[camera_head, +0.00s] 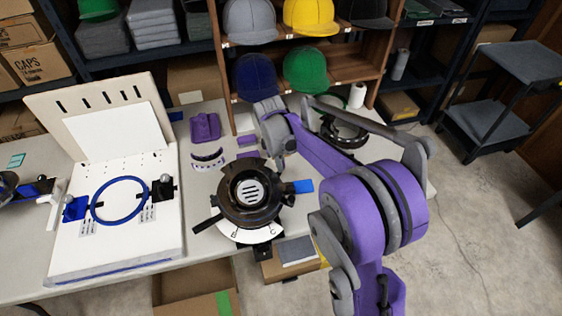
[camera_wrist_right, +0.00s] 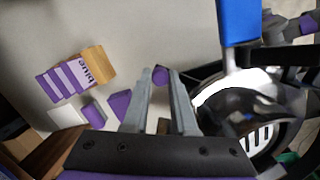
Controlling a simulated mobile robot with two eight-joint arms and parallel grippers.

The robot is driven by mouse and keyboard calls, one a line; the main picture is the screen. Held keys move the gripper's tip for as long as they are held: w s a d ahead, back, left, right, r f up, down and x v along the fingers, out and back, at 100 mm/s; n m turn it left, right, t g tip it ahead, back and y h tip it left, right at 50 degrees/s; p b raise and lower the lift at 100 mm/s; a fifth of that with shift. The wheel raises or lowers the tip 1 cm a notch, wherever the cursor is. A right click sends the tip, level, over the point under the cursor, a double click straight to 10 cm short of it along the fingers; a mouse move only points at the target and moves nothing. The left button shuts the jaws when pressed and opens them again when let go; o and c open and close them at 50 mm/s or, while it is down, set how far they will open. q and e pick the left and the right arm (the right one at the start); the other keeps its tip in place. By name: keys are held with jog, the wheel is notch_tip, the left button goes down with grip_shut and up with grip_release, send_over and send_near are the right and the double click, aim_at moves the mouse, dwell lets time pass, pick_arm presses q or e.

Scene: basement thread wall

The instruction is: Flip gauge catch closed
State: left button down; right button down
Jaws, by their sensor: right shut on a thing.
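The gauge (camera_head: 250,192) is a black round body with a slotted silver centre, near the table's front edge. A blue tab (camera_head: 303,186), which may be its catch, sticks out to the right. In the right wrist view the gauge (camera_wrist_right: 250,105) is at the right, with the blue tab (camera_wrist_right: 239,25) pointing up, apart from my fingers. My right gripper (camera_wrist_right: 160,78) is beside the gauge, fingers nearly together, shut on what looks like a small purple piece (camera_wrist_right: 160,73). Its exact contact is unclear. In the head view my arm largely hides this gripper (camera_head: 279,155).
A white board (camera_head: 160,235) with a blue hoop (camera_head: 119,200) stands left of the gauge. Purple boxes (camera_wrist_right: 65,80) show in the wrist view. A black ring device (camera_head: 345,132) sits behind my right arm. Cap shelves (camera_head: 285,40) line the back.

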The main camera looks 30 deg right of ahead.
jog(key=c, duration=0.7)
grip_release()
jog(key=shift+r, duration=0.1)
notch_tip(320, 180, up, 10)
jog(key=a+p, duration=0.1)
jog(key=shift+a+r, duration=0.25)
jog(key=shift+a, duration=0.15)
jog(key=shift+s, duration=0.1)
jog(key=s+a+m+t+y+p, duration=0.1)
jog(key=s+a+m+t+p, duration=0.1)
jog(key=s+a, duration=0.5)
jog(key=s+a+m+t+p, duration=0.3)
jog(key=s+a+m, duration=0.3)
jog(key=s, duration=0.9)
jog(key=shift+a+f+m+y+p, duration=0.4)
jog(key=shift+m+p, duration=0.2)
